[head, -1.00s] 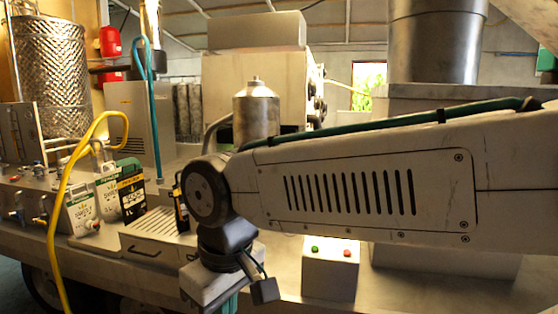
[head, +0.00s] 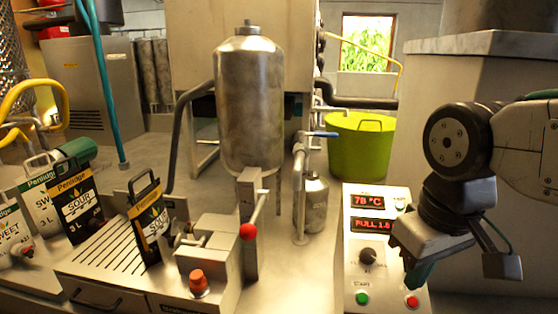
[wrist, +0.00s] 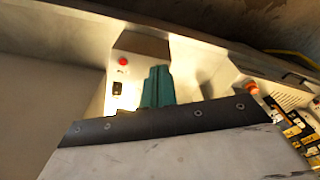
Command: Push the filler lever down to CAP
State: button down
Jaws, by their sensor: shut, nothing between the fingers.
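The filler lever (head: 257,208) is a thin metal arm with a red ball knob (head: 248,231). It stands on the filler beneath the upright steel tank (head: 250,100), its knob end low and toward me in the head view. No CAP marking is legible. My gripper (head: 418,274) hangs over the right edge of the control box, to the right of the lever and apart from it. Its teal fingers are together and empty in the wrist view (wrist: 158,87). The lever cannot be made out in the wrist view.
The control box (head: 376,240) has red displays, a knob and green and red buttons. An orange-red button (head: 198,282) sits left of the lever. A Sour pouch (head: 150,222) stands on the slatted drip tray (head: 105,245). A green bucket (head: 360,148) stands behind. Open space lies between box and lever.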

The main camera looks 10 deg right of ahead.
jog(key=w+a+r+n, duration=0.4)
jog(key=w+r+n, duration=0.1)
jog(key=w+n, duration=0.5)
jog(key=n+g, duration=0.1)
jog(key=n, duration=1.9)
send_over(248, 224)
jog(key=shift+f, duration=6.1)
jog(key=shift+w+d+f, duration=0.1)
jog(key=shift+w+f, duration=0.1)
jog(key=shift+f, duration=0.85)
jog(key=shift+w+d+f, duration=0.1)
jog(key=shift+w+f, duration=0.1)
jog(key=shift+f, duration=0.85)
